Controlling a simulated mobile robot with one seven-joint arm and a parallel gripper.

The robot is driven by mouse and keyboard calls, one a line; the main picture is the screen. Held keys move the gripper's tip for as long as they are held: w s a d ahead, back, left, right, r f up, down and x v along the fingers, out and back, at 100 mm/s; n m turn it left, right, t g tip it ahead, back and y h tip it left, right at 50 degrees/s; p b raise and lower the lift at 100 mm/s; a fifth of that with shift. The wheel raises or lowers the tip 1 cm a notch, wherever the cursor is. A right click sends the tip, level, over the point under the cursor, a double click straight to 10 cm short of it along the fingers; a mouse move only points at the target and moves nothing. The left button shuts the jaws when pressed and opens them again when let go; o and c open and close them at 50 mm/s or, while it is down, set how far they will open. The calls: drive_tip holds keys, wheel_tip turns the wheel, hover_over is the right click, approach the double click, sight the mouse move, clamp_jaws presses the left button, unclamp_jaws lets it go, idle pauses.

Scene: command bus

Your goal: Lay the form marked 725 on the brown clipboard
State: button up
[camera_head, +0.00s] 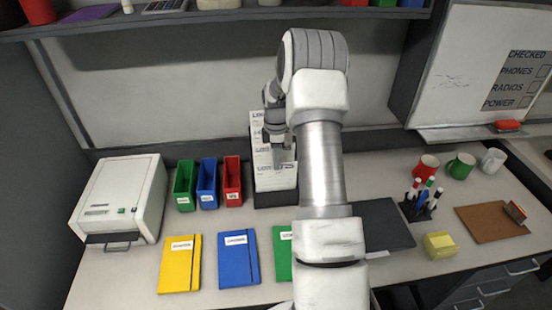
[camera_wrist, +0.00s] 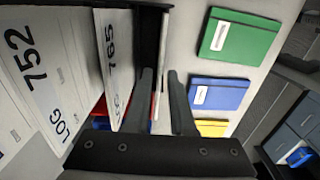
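The brown clipboard (camera_head: 482,226) lies bare on the right of the desk, with a clip (camera_head: 515,212) at its right edge. White forms (camera_head: 275,170) stand upright in a dark rack at the back middle. In the wrist view, one form (camera_wrist: 45,75) reads LOG 752 and a nearer one (camera_wrist: 118,60) reads 765. I cannot read 725 on any form. My gripper (camera_wrist: 162,103) is at the rack, fingers apart, beside the 765 form. A thin white edge shows between or just beyond the fingers; I cannot tell which. My arm hides part of the rack in the head view.
Green, blue and red bins (camera_head: 208,184) and a printer (camera_head: 122,198) stand left of the rack. Yellow, blue and green folders (camera_head: 238,262) lie in front. A dark mat (camera_head: 385,228), pen holder (camera_head: 415,208), yellow block (camera_head: 438,245) and mugs (camera_head: 461,166) are to the right.

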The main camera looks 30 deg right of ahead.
clamp_jaws()
drive_tip(key=shift+r, duration=0.15)
wheel_tip(320, 180, up, 11)
drive_tip(key=p, duration=0.6)
drive_tip(key=shift+p, duration=0.3)
idle(0.7)
drive_tip(key=s+a+b, duration=0.2)
drive_tip(key=s+a, duration=0.2)
drive_tip(key=s, duration=0.5)
drive_tip(key=shift+a, duration=0.15)
idle(0.6)
